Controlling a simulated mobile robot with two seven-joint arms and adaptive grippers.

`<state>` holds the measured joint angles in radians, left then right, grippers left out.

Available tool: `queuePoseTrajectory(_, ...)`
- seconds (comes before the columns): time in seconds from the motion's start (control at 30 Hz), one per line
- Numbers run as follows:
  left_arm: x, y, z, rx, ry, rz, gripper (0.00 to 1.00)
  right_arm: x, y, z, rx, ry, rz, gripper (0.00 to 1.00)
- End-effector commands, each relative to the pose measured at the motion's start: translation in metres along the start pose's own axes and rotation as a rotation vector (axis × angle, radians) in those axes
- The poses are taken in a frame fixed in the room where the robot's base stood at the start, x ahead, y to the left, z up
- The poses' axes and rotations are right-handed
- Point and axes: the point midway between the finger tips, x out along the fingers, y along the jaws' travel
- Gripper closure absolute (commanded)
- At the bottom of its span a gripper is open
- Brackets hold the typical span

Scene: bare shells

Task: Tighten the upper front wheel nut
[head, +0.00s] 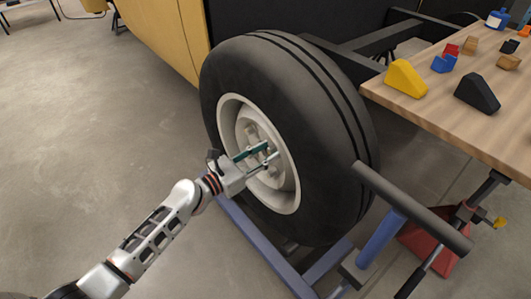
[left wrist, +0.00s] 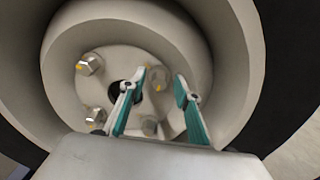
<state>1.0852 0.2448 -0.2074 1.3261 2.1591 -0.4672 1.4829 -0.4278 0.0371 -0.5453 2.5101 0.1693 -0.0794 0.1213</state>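The black tyre (head: 330,130) stands upright on a pale wheel with a recessed hub. In the left wrist view, several wheel nuts with orange marks sit around a dark centre hole: one at upper left (left wrist: 90,64), one at lower left (left wrist: 95,116), one at upper right (left wrist: 158,78) and one at lower right (left wrist: 150,126). My left gripper (head: 271,150) reaches into the wheel. Its two teal fingers are apart and empty; in the wrist view (left wrist: 162,82) the upper right nut shows between their tips. I cannot tell whether they touch it. My right gripper is out of view.
A wooden table (head: 440,110) at the right carries a yellow wedge (head: 405,78), a black block (head: 477,93) and several small pieces. A blue stand (head: 262,240) and a dark bar (head: 415,208) lie below and right of the wheel. Floor (head: 80,130) at left is clear.

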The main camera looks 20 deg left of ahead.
Motion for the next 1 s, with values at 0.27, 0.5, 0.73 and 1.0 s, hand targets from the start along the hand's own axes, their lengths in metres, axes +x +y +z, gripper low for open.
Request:
queuePoseTrajectory(0.27, -0.0003, 0.0000, 0.0000, 0.000, 0.000, 0.000, 1.00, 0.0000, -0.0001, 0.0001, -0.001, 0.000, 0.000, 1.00)
queuePoseTrajectory(0.5, -0.0003, -0.0002, -0.0001, 0.030, 0.000, 0.000, 1.00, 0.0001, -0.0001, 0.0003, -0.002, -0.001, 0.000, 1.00)
queuePoseTrajectory(0.73, -0.0004, -0.0003, -0.0002, 0.147, 0.000, 0.001, 1.00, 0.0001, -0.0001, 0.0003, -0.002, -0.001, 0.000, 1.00)
queuePoseTrajectory(1.0, -0.0003, -0.0012, -0.0003, 0.382, -0.001, 0.001, 1.00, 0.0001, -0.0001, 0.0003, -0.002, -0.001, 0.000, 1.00)
